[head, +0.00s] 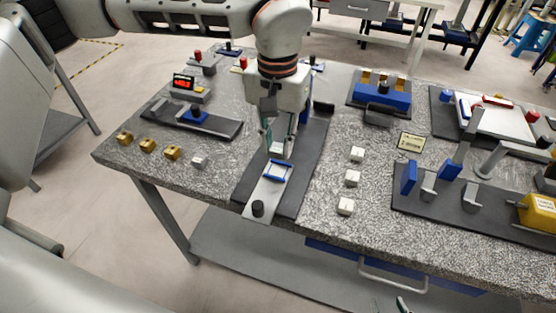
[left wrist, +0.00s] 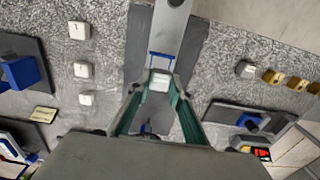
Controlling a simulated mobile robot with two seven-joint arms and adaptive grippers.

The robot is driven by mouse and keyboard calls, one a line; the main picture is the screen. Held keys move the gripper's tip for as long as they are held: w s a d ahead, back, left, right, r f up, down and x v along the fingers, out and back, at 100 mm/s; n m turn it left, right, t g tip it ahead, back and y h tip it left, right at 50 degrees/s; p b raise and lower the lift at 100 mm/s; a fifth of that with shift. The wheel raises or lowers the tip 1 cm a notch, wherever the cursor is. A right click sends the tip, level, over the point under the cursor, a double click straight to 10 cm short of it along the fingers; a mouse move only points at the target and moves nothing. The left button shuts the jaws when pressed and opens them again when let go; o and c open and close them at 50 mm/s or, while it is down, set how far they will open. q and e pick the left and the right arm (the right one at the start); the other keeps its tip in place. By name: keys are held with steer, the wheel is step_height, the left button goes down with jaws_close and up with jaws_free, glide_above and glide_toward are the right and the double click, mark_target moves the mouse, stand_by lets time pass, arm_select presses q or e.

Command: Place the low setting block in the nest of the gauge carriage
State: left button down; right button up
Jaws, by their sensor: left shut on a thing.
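My left gripper (head: 277,148) is shut on a small pale block (left wrist: 159,82), which sits between its green fingertips in the left wrist view. I cannot read a mark on it to tell whether it is the low one. The gauge carriage (head: 265,192) is a light metal plate with a black knob at its near end. Its nest (head: 278,171) is a blue frame, also in the left wrist view (left wrist: 161,57). The held block shows just beyond the nest in the head view; its height above the plate is unclear. A fingertip of my right gripper (head: 402,305) shows at the bottom edge.
Three white blocks (head: 352,178) stand in a row right of the dark carriage base (head: 309,150). A smaller grey block (head: 199,161) and several brass blocks (head: 147,146) lie left. A fixture with blue posts (head: 409,178) stands right. Bare table lies between.

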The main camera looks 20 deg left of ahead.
mark_target(278, 171)
arm_select(q)
step_height(278, 171, down, 5)
steer(key=shift+f, duration=0.2)
stand_by(0.3)
steer(key=shift+f, duration=0.15)
steer(key=c, duration=1.8)
jaws_free()
step_height(278, 171, up, 12)
steer(key=shift+r+p, duration=0.2)
steer(key=shift+p, duration=0.1)
